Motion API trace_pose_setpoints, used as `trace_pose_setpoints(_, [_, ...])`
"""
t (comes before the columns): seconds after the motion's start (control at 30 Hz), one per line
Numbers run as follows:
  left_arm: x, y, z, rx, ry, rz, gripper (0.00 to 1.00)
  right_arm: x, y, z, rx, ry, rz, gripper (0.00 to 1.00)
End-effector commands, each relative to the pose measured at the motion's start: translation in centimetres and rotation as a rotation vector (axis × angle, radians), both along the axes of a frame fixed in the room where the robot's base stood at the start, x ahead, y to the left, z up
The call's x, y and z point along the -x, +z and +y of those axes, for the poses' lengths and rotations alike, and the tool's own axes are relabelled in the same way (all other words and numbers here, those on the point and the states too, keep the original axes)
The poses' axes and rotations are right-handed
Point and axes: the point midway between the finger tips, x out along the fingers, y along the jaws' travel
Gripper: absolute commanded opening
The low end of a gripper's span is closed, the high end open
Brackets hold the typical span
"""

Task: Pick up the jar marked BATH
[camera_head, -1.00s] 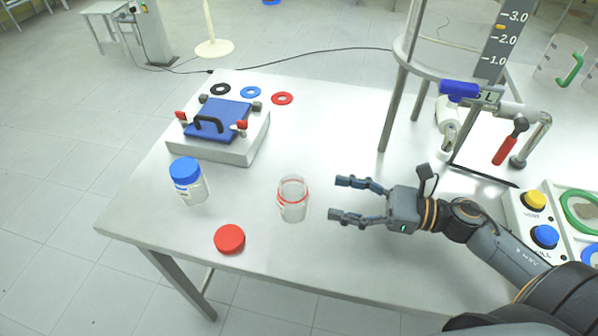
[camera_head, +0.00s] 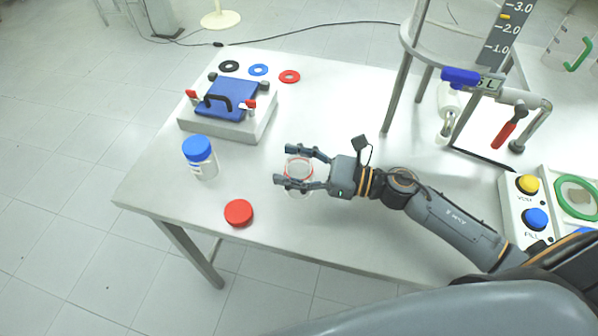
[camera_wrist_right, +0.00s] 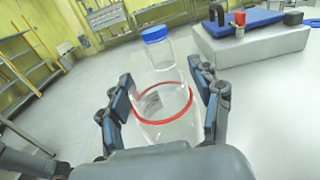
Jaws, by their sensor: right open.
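A clear open jar with a red ring (camera_head: 299,166) stands upright on the table. My right gripper (camera_head: 287,165) is open, with one finger on each side of this jar. The jar also fills the middle of the right wrist view (camera_wrist_right: 168,128), between the fingers; a small gap shows at the right finger, and contact at the left cannot be told. A second jar with a blue lid (camera_head: 203,163) stands to the left, apart from the gripper; it shows behind in the wrist view (camera_wrist_right: 155,50). No BATH lettering is readable on either jar. My left gripper is out of view.
A red lid (camera_head: 239,213) lies near the table's front edge. A pale block with a blue plate and black handle (camera_head: 228,100) stands at the back left, with several flat rings behind it. A metal-legged stand and a button panel (camera_head: 525,215) are at the right.

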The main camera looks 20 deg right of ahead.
Motion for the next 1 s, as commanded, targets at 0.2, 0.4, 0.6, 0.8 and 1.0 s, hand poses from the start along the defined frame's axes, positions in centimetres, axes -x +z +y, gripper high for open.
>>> trace_pose_setpoints(0.2, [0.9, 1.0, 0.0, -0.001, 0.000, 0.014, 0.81, -1.2, 0.2, 1.8, -0.001, 0.000, -0.001, 0.64])
trace_pose_setpoints(0.4, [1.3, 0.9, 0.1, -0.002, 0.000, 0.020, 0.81, -1.2, 0.0, 1.8, 0.000, 0.000, 0.000, 0.64])
trace_pose_setpoints(0.6, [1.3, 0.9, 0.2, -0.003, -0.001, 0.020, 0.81, -1.2, 0.0, 1.8, 0.000, 0.000, 0.000, 0.28])
trace_pose_setpoints(0.8, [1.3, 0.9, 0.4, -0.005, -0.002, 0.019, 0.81, -1.2, 0.0, 1.8, 0.000, 0.000, 0.000, 0.10])
trace_pose_setpoints(1.0, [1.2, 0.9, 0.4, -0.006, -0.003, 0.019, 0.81, -1.2, -0.1, 1.8, 0.001, 0.000, 0.002, 0.04])
